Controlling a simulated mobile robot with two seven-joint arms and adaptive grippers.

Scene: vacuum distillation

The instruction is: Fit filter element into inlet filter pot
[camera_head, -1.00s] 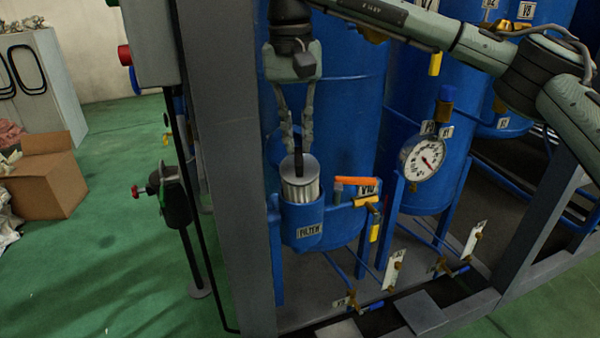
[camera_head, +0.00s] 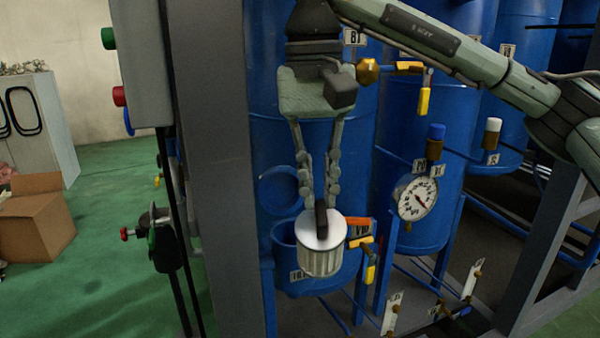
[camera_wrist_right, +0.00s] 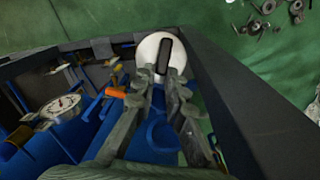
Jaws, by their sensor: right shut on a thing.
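The filter element (camera_head: 322,247) is a pale pleated cylinder with a flat light top and a dark grip tab. My right gripper (camera_head: 320,198) points down, shut on the tab, and holds the element upright. The element's whole side shows in front of the blue inlet filter pot (camera_head: 281,240) and covers much of its mouth. It looks outside the pot, toward the camera; the exact gap cannot be told. In the right wrist view, the element's white top (camera_wrist_right: 147,46) and dark tab lie beyond my right gripper's fingertips (camera_wrist_right: 168,72). The left gripper is not in view.
A round blue lid (camera_head: 280,188) stands open behind the pot. An orange-handled valve (camera_head: 359,228) sits close right of the element, and a pressure gauge (camera_head: 417,199) is farther right. A grey frame post (camera_head: 215,180) stands left of the pot.

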